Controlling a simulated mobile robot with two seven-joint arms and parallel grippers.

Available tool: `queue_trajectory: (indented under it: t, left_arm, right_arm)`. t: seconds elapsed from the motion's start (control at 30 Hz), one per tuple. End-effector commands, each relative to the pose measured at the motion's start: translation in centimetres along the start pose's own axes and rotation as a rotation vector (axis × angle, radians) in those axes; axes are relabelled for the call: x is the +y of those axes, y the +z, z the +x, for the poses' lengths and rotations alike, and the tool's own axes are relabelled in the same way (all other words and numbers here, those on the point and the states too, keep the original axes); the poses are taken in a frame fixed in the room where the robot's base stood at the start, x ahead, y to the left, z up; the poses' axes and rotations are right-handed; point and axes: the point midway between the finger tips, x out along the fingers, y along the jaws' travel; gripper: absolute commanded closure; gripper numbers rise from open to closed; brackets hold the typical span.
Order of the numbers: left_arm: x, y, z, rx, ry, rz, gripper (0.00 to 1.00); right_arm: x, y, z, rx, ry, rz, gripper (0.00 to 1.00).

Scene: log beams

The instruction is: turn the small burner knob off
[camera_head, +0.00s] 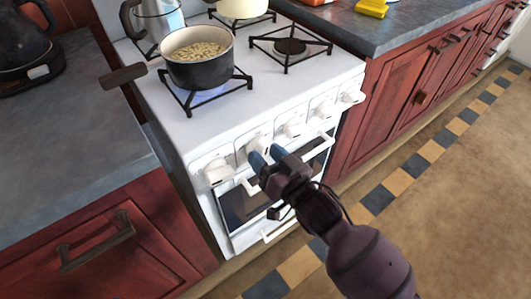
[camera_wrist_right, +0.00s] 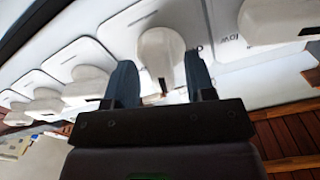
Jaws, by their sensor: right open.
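A row of white burner knobs runs along the front of the white stove. My right gripper (camera_head: 266,155) is open in front of the second knob from the left (camera_head: 257,143). In the right wrist view, the two blue fingers of the right gripper (camera_wrist_right: 160,80) stand apart on either side of that white knob (camera_wrist_right: 161,50). I cannot tell whether they touch it. The leftmost knob (camera_head: 217,171) is just left of the gripper. I cannot tell which knob is the small burner's. My left gripper is out of view.
A dark pot (camera_head: 200,70) of pale food sits on the front left burner, with a blue flame below it. A metal kettle (camera_head: 157,18) stands behind it. The oven door handle (camera_head: 318,148) runs below the knobs. Grey counters (camera_head: 70,140) flank the stove; the floor at right is clear.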

Motion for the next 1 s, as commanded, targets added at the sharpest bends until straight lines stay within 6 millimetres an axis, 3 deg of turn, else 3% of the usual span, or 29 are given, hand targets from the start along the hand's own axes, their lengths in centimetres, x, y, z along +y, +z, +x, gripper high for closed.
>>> queue_trajectory:
  t: [0.37,0.7,1.0]
  left_arm:
    - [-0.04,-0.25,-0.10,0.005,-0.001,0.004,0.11]
    - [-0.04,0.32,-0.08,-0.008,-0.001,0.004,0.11]
    - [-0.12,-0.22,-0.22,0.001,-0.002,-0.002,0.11]
  right_arm:
    - [-0.03,-0.08,0.47,0.001,0.000,0.000,0.50]
    - [-0.03,-0.07,0.45,0.001,0.000,0.000,0.99]
    - [-0.06,-0.29,0.48,0.003,0.000,-0.042,0.99]
